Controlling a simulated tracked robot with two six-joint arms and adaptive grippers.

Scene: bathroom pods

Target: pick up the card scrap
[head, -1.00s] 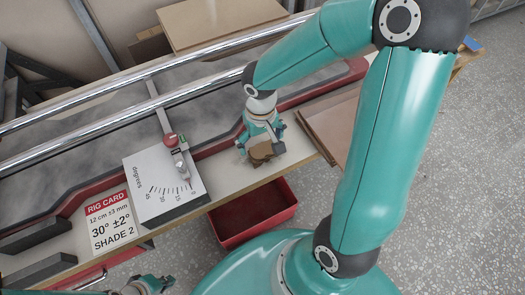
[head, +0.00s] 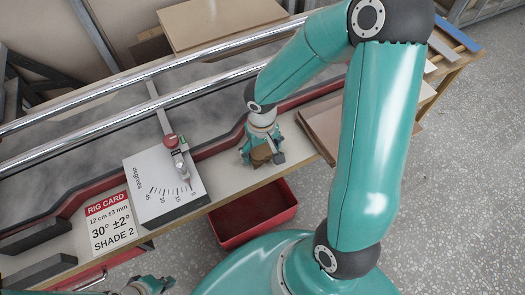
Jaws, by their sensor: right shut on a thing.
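The card scrap (head: 262,154) is a small brown piece at the front part of the bench, to the right of the angle gauge. My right gripper (head: 262,157) points down over it and is shut on it. The fingers hide part of the scrap, and I cannot tell whether it touches the bench top. My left gripper (head: 150,285) shows only in part at the bottom edge, left of centre. Its fingers are not clear enough to tell open from shut.
A white degrees gauge (head: 165,190) with a red-knobbed arm and a rig card (head: 110,220) lie to the left. A red bin (head: 255,217) sits below the bench edge. Brown boards (head: 325,128) lie right of the gripper. Chrome rails (head: 200,80) cross behind.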

